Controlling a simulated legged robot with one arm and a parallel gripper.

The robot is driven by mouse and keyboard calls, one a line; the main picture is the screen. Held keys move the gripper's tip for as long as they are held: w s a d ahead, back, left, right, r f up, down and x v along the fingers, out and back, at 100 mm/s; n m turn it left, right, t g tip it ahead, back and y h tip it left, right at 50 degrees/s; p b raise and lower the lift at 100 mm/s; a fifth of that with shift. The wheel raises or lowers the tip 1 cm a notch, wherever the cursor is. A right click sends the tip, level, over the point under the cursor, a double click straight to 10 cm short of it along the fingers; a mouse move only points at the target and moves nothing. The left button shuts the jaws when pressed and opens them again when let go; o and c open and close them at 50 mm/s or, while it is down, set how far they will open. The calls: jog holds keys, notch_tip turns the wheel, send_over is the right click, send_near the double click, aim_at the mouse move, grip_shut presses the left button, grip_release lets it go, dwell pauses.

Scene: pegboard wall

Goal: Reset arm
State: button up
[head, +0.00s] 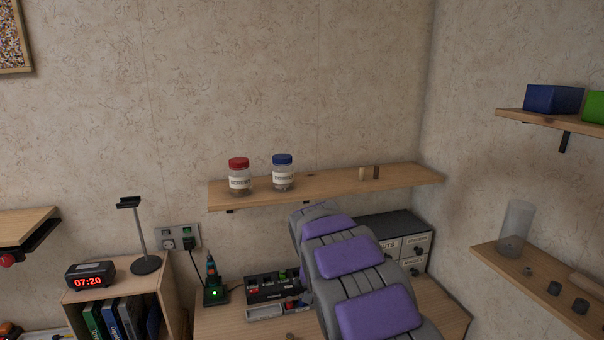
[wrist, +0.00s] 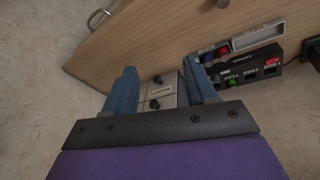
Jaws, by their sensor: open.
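My gripper (wrist: 162,95) shows in the wrist view with its two blue fingers apart and nothing between them. Beyond the fingers, a small drawer cabinet (wrist: 158,92) with dark knobs shows in the gap, some distance away. In the head view my purple and grey arm reaches forward over the workbench (head: 235,322) towards the drawer cabinet (head: 416,241). The gripper itself is hidden behind the arm there.
A wall shelf (head: 320,186) above the bench holds a red-lidded jar (head: 239,175), a blue-lidded jar (head: 282,172) and two small pegs. A clock (head: 90,275) stands at the left. Shelves (head: 550,292) line the right wall.

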jog(key=s+d+r+g, duration=0.1)
jog(key=s+d+r, duration=0.15)
jog(key=s, duration=0.45)
jog(key=s+d+r, duration=0.1)
jog(key=s+d, duration=0.2)
jog(key=s, duration=0.5)
jog(key=s+d+r+g, duration=0.1)
jog(key=s+d+r, duration=0.15)
jog(key=s, duration=0.45)
jog(key=s+f+g+y, duration=0.1)
jog(key=s+f, duration=0.1)
jog(key=s, duration=1)
jog(key=s+f+n+g+y, duration=0.1)
jog(key=s+f, duration=0.1)
jog(key=s, duration=1)
jog(key=shift+s+n, duration=0.3)
jog(key=shift+s, duration=0.1)
